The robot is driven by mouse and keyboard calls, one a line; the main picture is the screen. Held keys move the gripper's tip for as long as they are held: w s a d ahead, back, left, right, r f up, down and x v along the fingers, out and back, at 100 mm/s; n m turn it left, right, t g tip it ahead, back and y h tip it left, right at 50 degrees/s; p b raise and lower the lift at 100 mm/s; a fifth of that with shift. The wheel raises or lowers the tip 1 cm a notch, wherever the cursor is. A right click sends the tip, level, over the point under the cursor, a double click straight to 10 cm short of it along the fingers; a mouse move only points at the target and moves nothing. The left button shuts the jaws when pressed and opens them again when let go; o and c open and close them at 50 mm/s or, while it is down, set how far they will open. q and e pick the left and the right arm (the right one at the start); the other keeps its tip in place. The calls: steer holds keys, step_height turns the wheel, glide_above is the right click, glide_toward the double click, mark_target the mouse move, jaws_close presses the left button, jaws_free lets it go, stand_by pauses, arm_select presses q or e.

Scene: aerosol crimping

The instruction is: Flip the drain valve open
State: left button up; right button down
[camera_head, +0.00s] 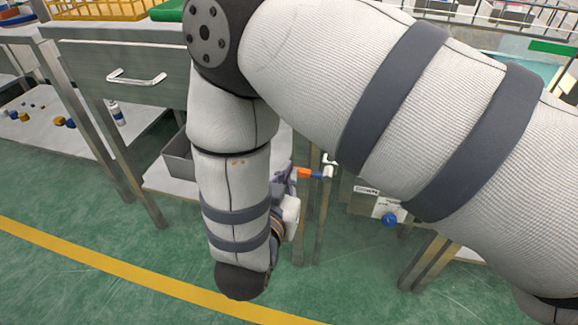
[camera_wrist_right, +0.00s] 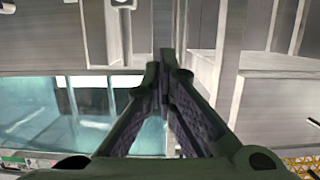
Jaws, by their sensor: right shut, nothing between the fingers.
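The drain valve shows in the head view as a small orange-and-blue lever (camera_head: 308,173) beside a pale metal pipe fitting (camera_head: 328,164), low on the bench frame. My right gripper (camera_head: 291,175) is just left of the lever's orange end, partly hidden behind my forearm. I cannot tell whether it touches the lever. In the right wrist view, the fingers of my right gripper (camera_wrist_right: 165,72) come together at their tips with nothing between them. The orange lever cannot be made out in that view. My left gripper is not in view.
A blue knob (camera_head: 389,219) sits by a white label right of the valve. A steel bench with a drawer (camera_head: 135,75) and a grey bin (camera_head: 178,158) stand at left. Bench legs stand close around the valve. The green floor (camera_head: 130,235) in front is clear.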

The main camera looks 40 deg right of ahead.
mark_target(305, 159)
steer(key=shift+d, duration=0.2)
steer(key=b+x, duration=0.1)
steer(key=x, duration=0.8)
steer(key=shift+w+d+f+b, duration=0.2)
steer(key=shift+b, duration=0.2)
steer(key=shift+w+f+b, duration=0.1)
steer(key=shift+f+b, duration=0.45)
steer(key=shift+f, duration=1.4)
steer(key=shift+d, duration=0.15)
